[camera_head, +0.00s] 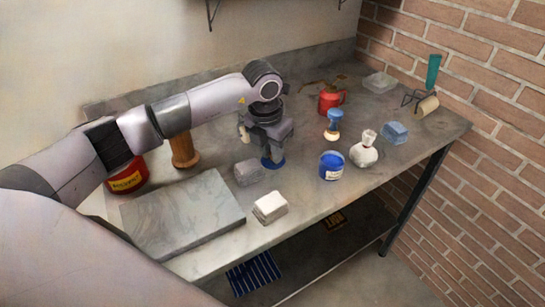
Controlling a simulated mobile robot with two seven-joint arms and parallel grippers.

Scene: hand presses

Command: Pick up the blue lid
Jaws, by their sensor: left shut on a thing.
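The blue lid (273,164) is a small round blue disc near the middle of the bench top. My left gripper (271,156) points down over it from above and is shut on it. The fingers hide part of the lid. I cannot tell whether the lid touches the bench top or hangs just above it. My right gripper is not in view.
The grey bench (300,205) also bears an open blue jar (331,167), a white bag (364,152), a white block (270,207), a grey block (248,172), a stone slab (183,215), a wooden piece (184,150) and a red can (127,177).

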